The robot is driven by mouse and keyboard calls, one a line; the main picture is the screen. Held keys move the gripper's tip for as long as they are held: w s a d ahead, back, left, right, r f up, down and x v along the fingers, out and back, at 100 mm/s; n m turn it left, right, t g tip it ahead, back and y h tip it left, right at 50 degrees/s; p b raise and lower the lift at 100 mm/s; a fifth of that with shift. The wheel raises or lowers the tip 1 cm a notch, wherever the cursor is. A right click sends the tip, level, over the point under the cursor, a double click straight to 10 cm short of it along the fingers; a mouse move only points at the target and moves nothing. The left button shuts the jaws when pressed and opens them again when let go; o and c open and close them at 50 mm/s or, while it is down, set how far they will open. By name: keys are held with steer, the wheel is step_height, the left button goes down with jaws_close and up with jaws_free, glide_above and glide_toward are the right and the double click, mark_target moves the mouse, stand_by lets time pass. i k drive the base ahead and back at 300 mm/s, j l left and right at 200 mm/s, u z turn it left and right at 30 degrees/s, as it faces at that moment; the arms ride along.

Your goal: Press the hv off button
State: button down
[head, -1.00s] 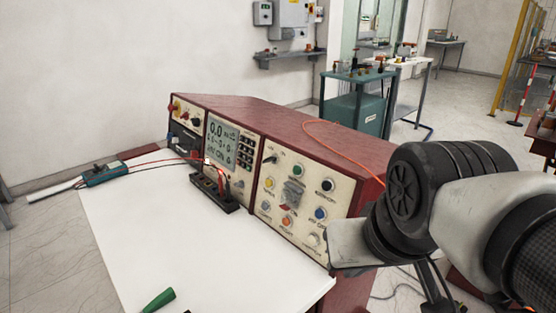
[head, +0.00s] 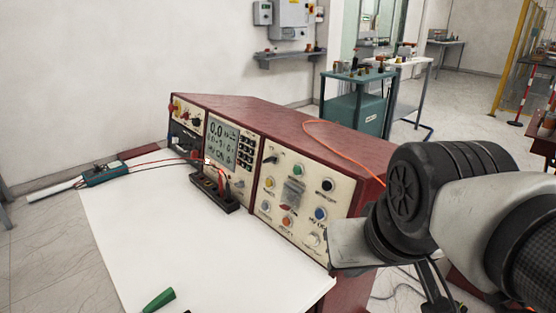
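The maroon test console (head: 300,135) stands on the white table. Its right-hand cream panel (head: 268,207) carries several round coloured buttons. They include a green one (head: 298,171), a yellow one (head: 269,182), a blue one (head: 320,214), an orange-red one (head: 287,222) and a black knob (head: 327,185). The labels are too small to read surely, so I cannot tell which is hv off. My gripper (head: 348,243) shows as a grey plate-like end just right of the panel's lower right corner. Its fingers cannot be made out, and contact with the console is unclear.
A black terminal block (head: 215,190) with red and black leads sits before the console. An orange cable (head: 340,145) crosses the console top.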

mark_target(319, 214)
steer(key=k+l+u, duration=0.15)
steer(key=l+u, duration=0.2)
steer(key=k+l+u, duration=0.2)
steer(key=l+u, duration=0.15)
